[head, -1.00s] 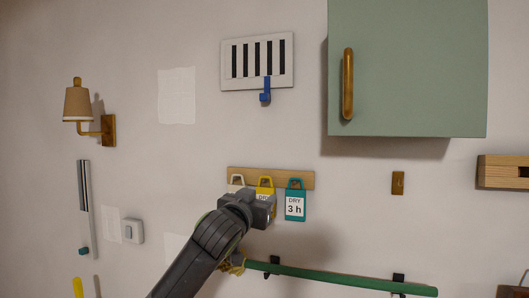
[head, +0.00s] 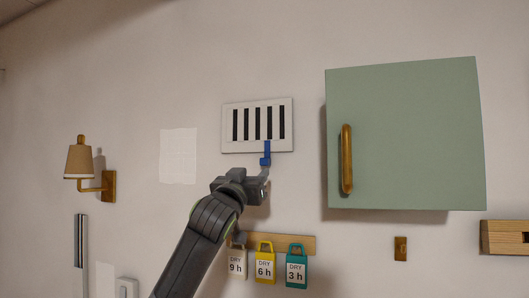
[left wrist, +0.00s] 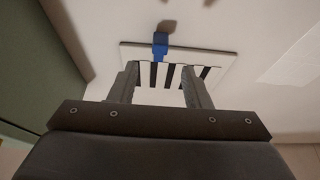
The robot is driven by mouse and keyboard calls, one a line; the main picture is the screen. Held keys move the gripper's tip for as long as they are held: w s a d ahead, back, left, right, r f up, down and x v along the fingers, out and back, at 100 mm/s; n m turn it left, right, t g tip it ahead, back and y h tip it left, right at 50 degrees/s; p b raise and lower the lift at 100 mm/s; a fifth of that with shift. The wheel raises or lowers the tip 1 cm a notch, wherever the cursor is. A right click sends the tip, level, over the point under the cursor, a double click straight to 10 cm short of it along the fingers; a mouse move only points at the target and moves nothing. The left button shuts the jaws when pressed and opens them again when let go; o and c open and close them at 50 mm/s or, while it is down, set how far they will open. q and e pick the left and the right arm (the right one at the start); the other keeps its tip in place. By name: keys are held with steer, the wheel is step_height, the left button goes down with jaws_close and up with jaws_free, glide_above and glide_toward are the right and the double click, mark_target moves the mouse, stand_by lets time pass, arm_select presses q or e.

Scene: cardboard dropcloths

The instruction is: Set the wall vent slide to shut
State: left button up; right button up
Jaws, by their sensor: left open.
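The wall vent (head: 228,125) is a white plate with several dark upright slots, high on the wall. Its blue slide tab (head: 266,155) hangs from the lower edge, a little right of the middle. My left gripper (head: 265,181) is just below the tab in the head view. In the left wrist view my left gripper (left wrist: 160,70) has its fingers apart with nothing between them. The vent (left wrist: 228,63) and the blue tab (left wrist: 160,46) show beyond the fingertips, the tab apart from them. My right gripper is not in view.
A green cabinet (head: 410,130) with a wooden handle (head: 347,160) juts out to the right of the vent. A wooden rail (head: 308,242) with hanging tags is below. A wall lamp (head: 80,160) is at the left. The wall left of the vent holds a paper sheet (head: 178,156).

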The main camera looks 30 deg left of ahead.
mark_target(263, 162)
arm_select(q)
steer(key=p+x, duration=0.5)
steer(key=x, duration=0.3)
steer(key=shift+w+a+r, duration=0.1)
steer(key=shift+w+r, duration=0.1)
steer(key=shift+w+a+r, duration=0.1)
steer(key=shift+w, duration=0.5)
jaws_close()
